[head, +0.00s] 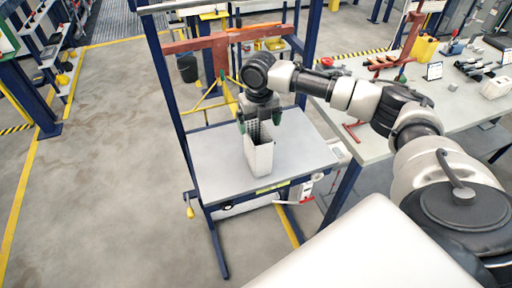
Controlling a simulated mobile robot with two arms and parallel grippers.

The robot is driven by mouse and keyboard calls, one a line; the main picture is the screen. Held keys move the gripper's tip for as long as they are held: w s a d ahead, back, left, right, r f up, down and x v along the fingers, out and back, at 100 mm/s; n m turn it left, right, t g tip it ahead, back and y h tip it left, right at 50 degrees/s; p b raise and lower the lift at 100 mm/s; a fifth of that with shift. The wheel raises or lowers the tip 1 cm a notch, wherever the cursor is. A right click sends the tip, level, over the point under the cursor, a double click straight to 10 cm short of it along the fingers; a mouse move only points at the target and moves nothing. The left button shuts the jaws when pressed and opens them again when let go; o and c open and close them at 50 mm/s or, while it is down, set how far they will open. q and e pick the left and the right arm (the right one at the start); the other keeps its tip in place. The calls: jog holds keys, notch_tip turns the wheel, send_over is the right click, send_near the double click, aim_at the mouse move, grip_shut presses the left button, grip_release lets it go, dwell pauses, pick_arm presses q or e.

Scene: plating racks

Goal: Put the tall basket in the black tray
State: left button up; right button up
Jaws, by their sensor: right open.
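The tall basket (262,158) is a narrow, light grey box. It stands upright on a grey table top inside a blue frame in the head view. My right gripper (259,122) comes in from the right and points down at the top of the basket. Its dark green fingertips are apart, one to each side of the basket's upper part. I cannot tell whether they touch it. The gripper hides part of the basket's top. I cannot make out a black tray. My left gripper is out of view.
The grey table top (213,158) is clear around the basket. Blue posts (172,95) and a red-brown crossbar (195,44) stand around it. A bench (355,125) with tools is at the right. Open floor (110,180) lies at the left.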

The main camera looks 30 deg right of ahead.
aim_at(258, 139)
pick_arm(q)
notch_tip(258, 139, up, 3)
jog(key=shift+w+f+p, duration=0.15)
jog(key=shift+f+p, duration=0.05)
jog(key=shift+p, duration=0.95)
pick_arm(e)
jog(key=f, duration=0.7)
jog(key=shift+s+a, duration=0.1)
jog(key=shift+a, duration=0.15)
jog(key=shift+r, duration=0.1)
jog(key=c, duration=1.5)
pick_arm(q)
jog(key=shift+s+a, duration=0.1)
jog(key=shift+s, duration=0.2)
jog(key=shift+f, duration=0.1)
pick_arm(e)
jog(key=shift+r, duration=0.15)
